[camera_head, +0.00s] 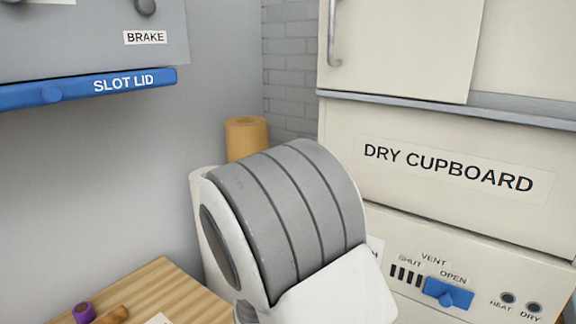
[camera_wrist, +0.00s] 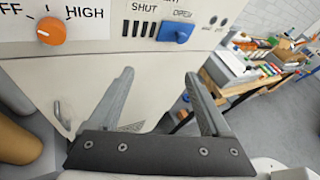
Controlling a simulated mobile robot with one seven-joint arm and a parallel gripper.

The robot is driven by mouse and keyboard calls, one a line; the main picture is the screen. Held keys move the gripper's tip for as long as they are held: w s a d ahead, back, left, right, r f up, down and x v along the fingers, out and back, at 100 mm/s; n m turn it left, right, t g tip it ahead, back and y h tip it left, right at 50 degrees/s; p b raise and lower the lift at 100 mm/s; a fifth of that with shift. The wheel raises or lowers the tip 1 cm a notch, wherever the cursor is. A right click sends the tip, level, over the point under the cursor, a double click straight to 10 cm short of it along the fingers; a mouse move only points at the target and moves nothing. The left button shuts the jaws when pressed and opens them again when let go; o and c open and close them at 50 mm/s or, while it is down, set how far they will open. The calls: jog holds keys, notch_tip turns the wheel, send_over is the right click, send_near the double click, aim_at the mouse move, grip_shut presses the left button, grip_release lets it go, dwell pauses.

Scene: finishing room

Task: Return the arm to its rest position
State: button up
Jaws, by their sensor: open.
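My gripper (camera_wrist: 160,106) shows in the wrist view with its two grey fingers spread apart and nothing between them. It is in front of the pale front of the dry cupboard (camera_wrist: 150,60), below the blue vent slider (camera_wrist: 178,32). I cannot tell whether a fingertip touches the panel. In the head view a thick grey-and-white part of my arm fills the middle, and my gripper is hidden there. The dry cupboard (camera_head: 372,205) stands to the right of the arm, with its blue vent slider (camera_head: 448,293) near the word OPEN.
An orange knob (camera_wrist: 51,31) is at the wrist view's upper left. A cluttered wooden bench (camera_wrist: 215,75) stands at right, beside open floor (camera_wrist: 275,125). The head view shows a blue slot lid (camera_head: 90,88), a tan roll (camera_head: 246,137) and a wooden table (camera_head: 160,285) with small items.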

jog(key=s+d+r+m+g+y, duration=0.25)
jog(key=s+m+y, duration=0.2)
jog(key=m, duration=0.25)
jog(key=s+d+r+m+g+y, duration=0.2)
jog(key=s+r+m+g+y, duration=0.1)
jog(key=s+m, duration=0.35)
jog(key=s+a+r+m+t+y, duration=0.4)
jog(key=r+m, duration=0.4)
jog(key=m, duration=0.4)
jog(key=shift+s+a+r+t+y, duration=0.25)
jog(key=shift+s+t+y, duration=0.4)
jog(key=shift+y, duration=0.2)
